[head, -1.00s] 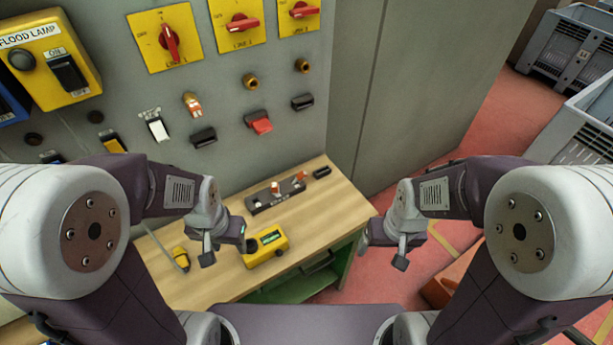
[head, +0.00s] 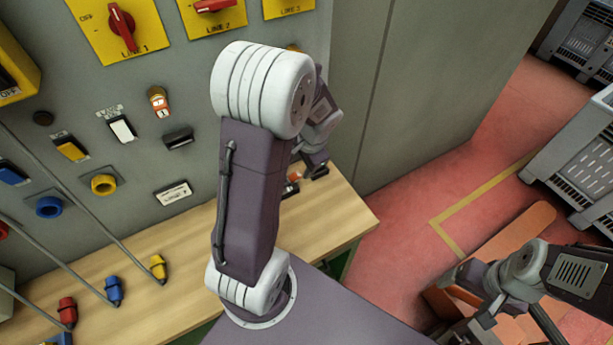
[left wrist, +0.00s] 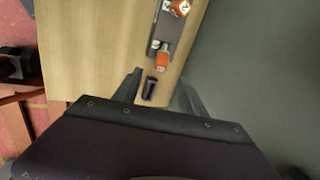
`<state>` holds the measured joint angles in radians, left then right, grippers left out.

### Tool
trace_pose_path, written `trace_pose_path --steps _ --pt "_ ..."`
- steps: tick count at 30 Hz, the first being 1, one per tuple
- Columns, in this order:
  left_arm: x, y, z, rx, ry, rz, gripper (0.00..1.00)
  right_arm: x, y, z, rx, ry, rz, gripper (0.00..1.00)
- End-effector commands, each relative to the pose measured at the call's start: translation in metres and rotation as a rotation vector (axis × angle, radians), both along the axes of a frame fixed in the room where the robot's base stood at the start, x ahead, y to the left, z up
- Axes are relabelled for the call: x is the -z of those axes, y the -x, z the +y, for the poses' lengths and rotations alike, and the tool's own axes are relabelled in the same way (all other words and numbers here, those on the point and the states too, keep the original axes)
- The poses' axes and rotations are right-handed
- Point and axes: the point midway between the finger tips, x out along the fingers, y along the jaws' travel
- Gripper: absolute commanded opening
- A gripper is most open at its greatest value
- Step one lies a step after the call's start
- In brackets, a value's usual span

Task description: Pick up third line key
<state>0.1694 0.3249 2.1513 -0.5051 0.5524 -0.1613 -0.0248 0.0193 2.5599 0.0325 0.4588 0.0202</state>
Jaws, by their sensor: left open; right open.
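A dark key rack (left wrist: 165,30) lies along the wooden table in the left wrist view. It carries an orange-and-white tagged key (left wrist: 179,8) at the top of the picture and another orange-tagged key (left wrist: 162,60) nearer my gripper; I cannot read the nearer one's number. My left gripper (left wrist: 158,92) is open and empty above the table's end, its fingers on either side of a small black piece (left wrist: 149,88). In the head view my left gripper (head: 316,166) is beside a red-and-white tag (head: 293,177), and my arm hides most of the rack. My right gripper (head: 468,300) is open, far from the table.
The grey panel (head: 350,60) behind the table has LINE switches, and a tagged key marked 1 (head: 158,101) sits in it. Cabled red, blue and yellow plugs (head: 158,268) rest on the table's left part. Grey crates (head: 585,150) stand at right. An orange object (head: 520,230) is near my right arm.

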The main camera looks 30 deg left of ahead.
Motion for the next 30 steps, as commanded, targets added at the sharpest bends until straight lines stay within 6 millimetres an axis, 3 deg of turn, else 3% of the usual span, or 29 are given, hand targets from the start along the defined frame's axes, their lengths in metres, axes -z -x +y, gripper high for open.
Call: trace_pose_path --steps 7,14,21,29,30 --pt "0.031 -0.003 0.009 -0.001 0.001 0.003 0.49 0.004 0.000 0.000 0.000 0.000 0.000 0.79" --pt "0.043 -0.006 0.013 0.000 0.001 0.002 0.49 0.005 0.000 0.000 0.000 0.000 0.000 0.79" --pt "0.082 -0.012 0.025 0.000 0.002 0.001 0.49 0.013 0.000 0.000 0.000 0.000 0.000 0.79" --pt "0.085 -0.013 0.027 0.001 0.002 -0.001 0.49 0.012 0.000 0.000 0.000 0.000 0.000 0.79" --pt "0.085 -0.013 0.027 0.001 0.002 -0.001 0.41 0.012 0.000 0.000 0.000 0.000 0.000 0.79"
